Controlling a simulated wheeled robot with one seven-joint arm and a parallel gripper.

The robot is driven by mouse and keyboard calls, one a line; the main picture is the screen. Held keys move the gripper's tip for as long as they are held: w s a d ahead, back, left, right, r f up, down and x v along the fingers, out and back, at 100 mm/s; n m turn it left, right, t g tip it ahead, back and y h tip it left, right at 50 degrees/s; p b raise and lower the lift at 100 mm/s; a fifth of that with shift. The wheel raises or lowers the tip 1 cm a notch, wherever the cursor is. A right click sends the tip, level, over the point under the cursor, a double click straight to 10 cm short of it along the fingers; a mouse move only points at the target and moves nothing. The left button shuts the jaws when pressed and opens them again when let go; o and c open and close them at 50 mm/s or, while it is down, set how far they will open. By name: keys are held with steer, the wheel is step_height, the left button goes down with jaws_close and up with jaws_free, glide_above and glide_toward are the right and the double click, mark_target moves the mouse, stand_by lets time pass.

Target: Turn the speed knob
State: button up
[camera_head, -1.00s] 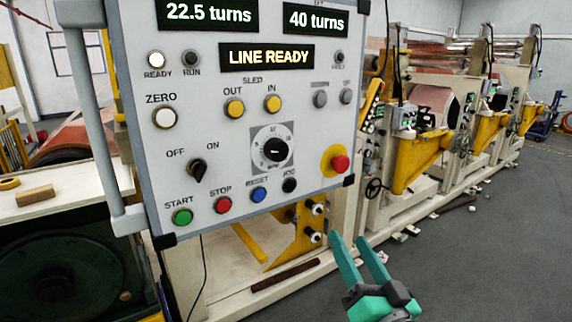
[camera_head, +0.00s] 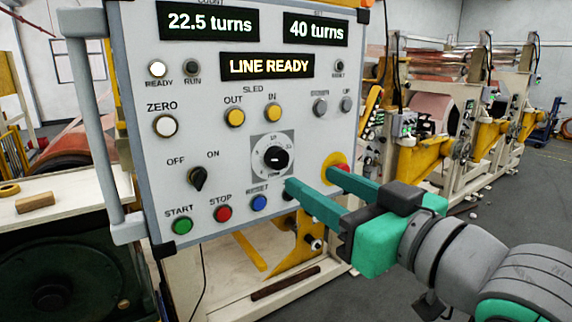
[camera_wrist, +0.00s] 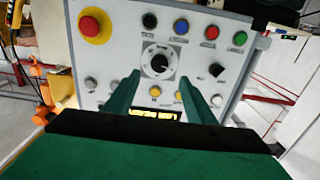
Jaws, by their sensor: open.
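The speed knob (camera_head: 275,158) is a black knob on a round white dial, in the middle of the control panel (camera_head: 230,130). In the wrist view the speed knob (camera_wrist: 159,64) appears between and beyond my two fingertips, with the panel upside down. My gripper (camera_head: 310,177) is open, its green fingers apart and empty. In the head view its fingertips are right of and a little below the knob, in front of the panel. One finger partly covers the red emergency button (camera_head: 341,169), and the JOG button is mostly hidden. My gripper also shows in the wrist view (camera_wrist: 160,88).
Around the knob are the yellow sled OUT button (camera_head: 234,117), the blue reset button (camera_head: 259,202), the red stop button (camera_head: 222,213) and the black off/on switch (camera_head: 198,178). A display reads LINE READY (camera_head: 267,66). A metal handle (camera_head: 95,110) runs along the panel's left edge.

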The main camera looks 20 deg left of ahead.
mark_target(280, 161)
steer(key=x, duration=0.9)
steer(key=shift+w+a, duration=0.3)
steer(key=c, duration=1)
steer(key=shift+c, duration=0.2)
steer(key=shift+n, duration=0.4)
steer(key=n, duration=1)
steer(key=shift+n, duration=0.4)
